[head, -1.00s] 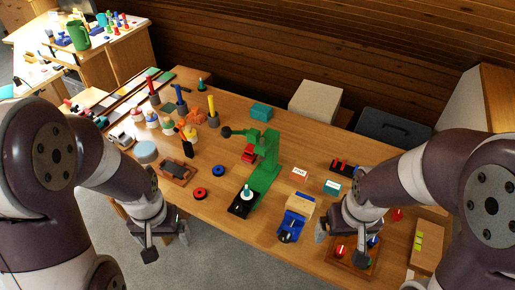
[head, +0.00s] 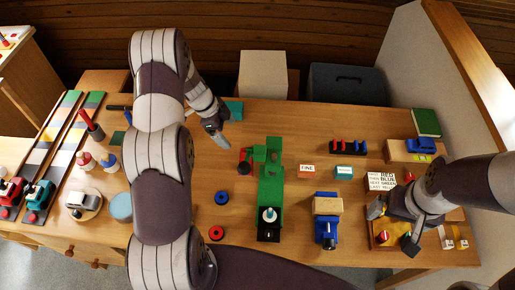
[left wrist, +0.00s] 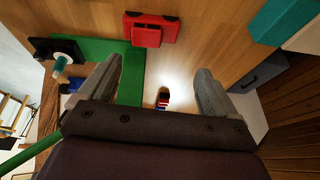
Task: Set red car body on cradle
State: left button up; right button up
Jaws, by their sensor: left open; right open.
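A red body (head: 245,162) with dark ends sits against the left side of the green stand (head: 272,185); it also shows in the left wrist view (left wrist: 148,30). A black block with a white disc and peg (head: 269,222) sits at the near end of the green base. I cannot tell which part is the cradle. My right gripper (head: 393,230) is open, over a wooden tray (head: 375,240) with coloured pieces.
A blue vise-like tool (head: 326,230) with a wooden block stands right of the green stand. Red (head: 216,233) and blue (head: 221,197) rings lie left of it. Small label blocks lie to its right. My left arm hides part of the table's left side. A grey case (head: 345,83) stands behind the table.

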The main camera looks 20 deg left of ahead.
pick_arm(q)
jog(key=s+d+f, duration=0.1)
jog(key=s+d, duration=0.1)
jog(key=d, duration=0.1)
send_over(244, 156)
jog(key=a, duration=0.2)
notch_tip(244, 156, down, 5)
jog(key=shift+n, duration=0.3)
jog(key=f, duration=0.1)
jog(key=d+f+p, duration=0.1)
jog(key=f, duration=0.1)
jog(key=s+d+f+p, duration=0.1)
jog(key=shift+d+f, duration=0.2)
jog(key=shift+f, duration=0.15)
jog(key=shift+w+f, duration=0.15)
jog(key=shift+f, duration=0.3)
jog(key=shift+r, duration=0.1)
jog(key=c, duration=0.9)
jog(key=shift+c, duration=1.4)
pick_arm(e)
jog(key=shift+w+d+r, duration=0.1)
jog(key=shift+d+r, duration=0.15)
jog(key=shift+r, duration=0.25)
jog(key=shift+w+d+r, duration=0.1)
jog(key=shift+d+r, duration=0.15)
jog(key=shift+r, duration=0.2)
